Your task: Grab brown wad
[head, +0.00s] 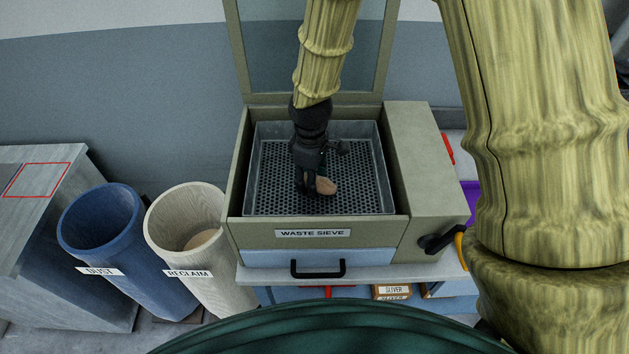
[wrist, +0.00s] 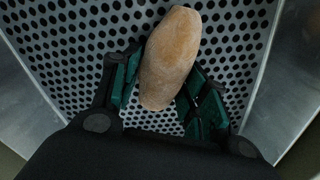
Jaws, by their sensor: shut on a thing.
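The brown wad (wrist: 170,60) is an oblong, tan-brown lump in the wrist view. It lies between the green-padded fingers of my gripper (wrist: 160,97), which are shut on its near part. Its far end sticks out past the fingertips. In the head view the wad (head: 325,186) shows beside my dark gripper (head: 312,186), low over the perforated floor of the waste sieve (head: 270,205). I cannot tell whether the wad touches the floor. The gripper hides part of it in the head view.
Metal tray walls surround the gripper, and a raised lid (head: 255,50) stands behind. A crank (head: 442,242) is at the sieve's right. A blue DUST bin (head: 103,265) and a pale RECLAIM bin (head: 205,270) stand at left. The rest of the sieve floor looks clear.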

